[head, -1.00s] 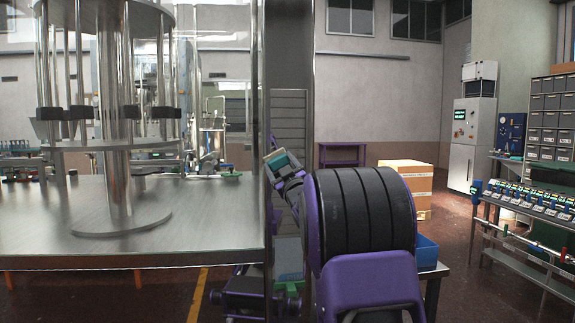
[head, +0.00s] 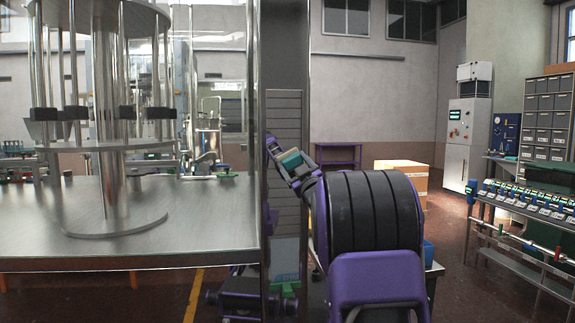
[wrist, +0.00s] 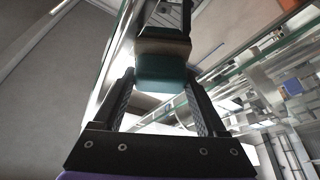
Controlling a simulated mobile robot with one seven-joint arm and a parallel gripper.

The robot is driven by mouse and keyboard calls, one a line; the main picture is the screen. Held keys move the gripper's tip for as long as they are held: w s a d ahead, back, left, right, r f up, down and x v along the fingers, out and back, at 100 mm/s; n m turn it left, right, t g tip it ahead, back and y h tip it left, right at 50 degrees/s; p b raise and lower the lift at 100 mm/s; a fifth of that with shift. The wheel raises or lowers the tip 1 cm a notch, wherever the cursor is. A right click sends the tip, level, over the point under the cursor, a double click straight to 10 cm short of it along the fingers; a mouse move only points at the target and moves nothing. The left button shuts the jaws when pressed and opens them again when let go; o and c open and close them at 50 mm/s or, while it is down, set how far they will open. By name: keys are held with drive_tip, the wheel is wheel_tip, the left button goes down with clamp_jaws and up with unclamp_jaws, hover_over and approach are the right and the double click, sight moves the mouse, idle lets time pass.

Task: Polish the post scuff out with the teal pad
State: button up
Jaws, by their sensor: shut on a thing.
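My gripper (head: 288,165) is shut on the teal pad (head: 291,158), in front of the tall grey metal post (head: 282,50) in the head view. In the wrist view the pad (wrist: 161,74) sits between the two dark fingers of my gripper (wrist: 160,82), with a tan layer at its far end. I cannot tell whether the pad touches the post. I cannot make out a scuff on the post; the pad and gripper hide part of its face.
A steel table (head: 200,215) with a glass-and-metal column machine (head: 110,150) stands left of the post. A cardboard box (head: 404,174) is behind my arm. A rack of devices (head: 525,200) and a drawer cabinet (head: 547,110) stand at right.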

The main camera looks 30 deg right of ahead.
drive_tip(key=shift+s+d, duration=0.2)
drive_tip(key=shift+d, duration=0.6)
drive_tip(key=shift+s+d, duration=0.1)
drive_tip(key=shift+d, duration=0.05)
drive_tip(key=shift+w+a, duration=0.2)
drive_tip(key=shift+a, duration=0.7)
drive_tip(key=shift+w+a, duration=0.2)
drive_tip(key=shift+a, duration=0.65)
drive_tip(key=shift+w+a, duration=0.35)
drive_tip(key=shift+a, duration=0.5)
drive_tip(key=shift+w+a, duration=0.3)
drive_tip(key=shift+a, duration=0.55)
drive_tip(key=s+a, duration=0.1)
drive_tip(key=s, duration=0.4)
drive_tip(key=shift+s+a, duration=0.3)
drive_tip(key=shift+s, duration=0.1)
drive_tip(key=shift+s+a, duration=0.2)
drive_tip(key=shift+s, duration=0.55)
drive_tip(key=shift+s+a, duration=0.2)
drive_tip(key=shift+s, duration=0.5)
